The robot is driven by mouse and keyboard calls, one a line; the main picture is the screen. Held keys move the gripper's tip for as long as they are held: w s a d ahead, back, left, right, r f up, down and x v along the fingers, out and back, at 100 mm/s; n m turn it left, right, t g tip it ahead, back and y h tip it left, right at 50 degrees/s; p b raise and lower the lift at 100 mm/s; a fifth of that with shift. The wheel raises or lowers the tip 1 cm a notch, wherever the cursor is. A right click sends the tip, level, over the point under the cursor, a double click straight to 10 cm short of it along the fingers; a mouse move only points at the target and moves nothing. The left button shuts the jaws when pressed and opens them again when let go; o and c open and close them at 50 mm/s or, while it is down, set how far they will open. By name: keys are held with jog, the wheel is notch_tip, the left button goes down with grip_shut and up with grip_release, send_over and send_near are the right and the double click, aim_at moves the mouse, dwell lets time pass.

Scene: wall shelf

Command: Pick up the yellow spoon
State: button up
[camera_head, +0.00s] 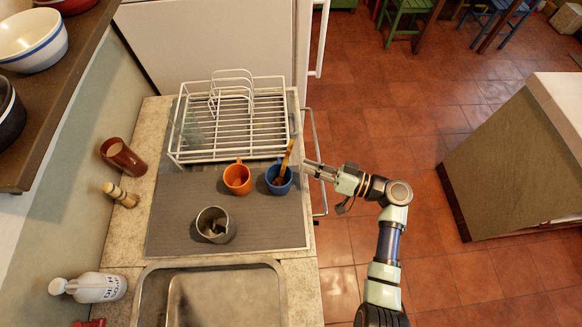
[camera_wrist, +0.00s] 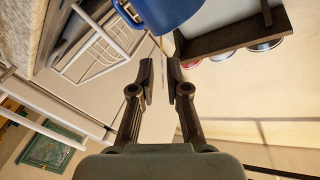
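The yellow spoon (camera_head: 287,157) stands tilted in a blue mug (camera_head: 278,181), its handle rising above the rim. My gripper (camera_head: 307,169) is just right of the mug and spoon, apart from them in the head view. In the wrist view, the two fingers of my gripper (camera_wrist: 160,66) are apart with an empty gap between them. The blue mug (camera_wrist: 164,13) shows upside down at the top edge of that view. A thin yellowish strip below it, beyond the fingertips, looks like part of the spoon; the rest of the spoon is not clear there.
An orange mug (camera_head: 237,178) stands left of the blue mug. A white dish rack (camera_head: 240,115) is behind them. A metal pitcher (camera_head: 213,225) stands on the grey mat (camera_head: 270,228), in front of the mugs. The sink (camera_head: 210,300) is nearer. Open floor lies right of the counter.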

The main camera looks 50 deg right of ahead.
aim_at(285, 160)
jog(key=x, duration=0.7)
jog(key=shift+w+a+f, duration=0.15)
jog(key=shift+a+f, duration=0.1)
grip_shut()
notch_tip(285, 160, up, 20)
jog(key=p, duration=0.3)
jog(key=shift+p, duration=0.35)
